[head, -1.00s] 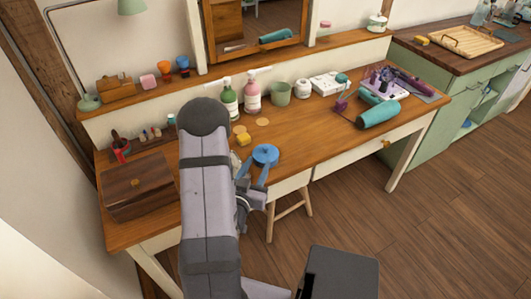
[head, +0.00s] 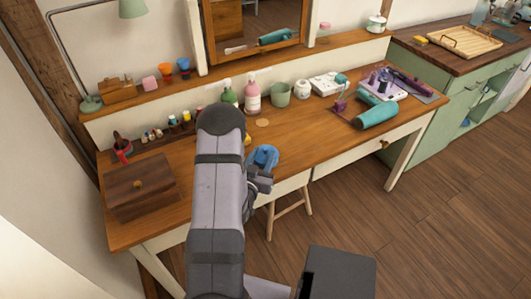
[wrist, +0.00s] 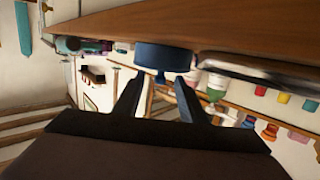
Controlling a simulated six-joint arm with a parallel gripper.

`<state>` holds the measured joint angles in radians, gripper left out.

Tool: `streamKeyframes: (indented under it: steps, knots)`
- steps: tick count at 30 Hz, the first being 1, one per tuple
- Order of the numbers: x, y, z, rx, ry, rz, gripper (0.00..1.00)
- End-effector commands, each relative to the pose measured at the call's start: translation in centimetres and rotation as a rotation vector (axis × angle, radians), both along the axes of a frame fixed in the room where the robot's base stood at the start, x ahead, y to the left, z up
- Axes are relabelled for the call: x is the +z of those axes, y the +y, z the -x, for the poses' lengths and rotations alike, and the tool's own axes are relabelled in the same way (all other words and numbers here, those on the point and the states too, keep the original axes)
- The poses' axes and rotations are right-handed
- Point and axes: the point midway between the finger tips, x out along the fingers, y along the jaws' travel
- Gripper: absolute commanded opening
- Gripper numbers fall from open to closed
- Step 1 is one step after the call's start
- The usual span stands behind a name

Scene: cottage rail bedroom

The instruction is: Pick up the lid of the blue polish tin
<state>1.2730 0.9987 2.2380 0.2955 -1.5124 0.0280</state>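The blue polish tin (head: 264,154) stands near the front edge of the wooden dressing table (head: 320,135). In the wrist view, where the scene is turned upside down, the tin (wrist: 163,57) shows as a round blue body with a small knob on its lid (wrist: 160,77). My gripper (wrist: 160,80) is open, with its two dark fingertips on either side of the knob. I cannot tell whether they touch it. In the head view my gripper (head: 266,168) is right at the tin, partly covering its front. My arm hides the table left of it.
A wooden box (head: 140,187) stands at the table's left. Green (head: 229,95) and pink (head: 252,97) bottles and a green cup (head: 280,94) stand behind the tin. A teal dryer (head: 376,116) lies to the right.

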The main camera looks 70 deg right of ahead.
Motion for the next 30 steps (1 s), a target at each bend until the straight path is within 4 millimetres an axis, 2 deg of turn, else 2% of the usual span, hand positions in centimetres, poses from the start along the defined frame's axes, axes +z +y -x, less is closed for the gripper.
streamKeyframes:
  steps: [10, 15, 30]
  knots:
    - [-0.14, -0.52, -0.01, 0.001, 0.001, -0.001, 0.38]
    - [-0.13, -0.51, -0.01, 0.001, 0.000, -0.001, 0.00]
    - [0.41, -0.55, -0.02, 0.001, 0.000, 0.001, 0.00]
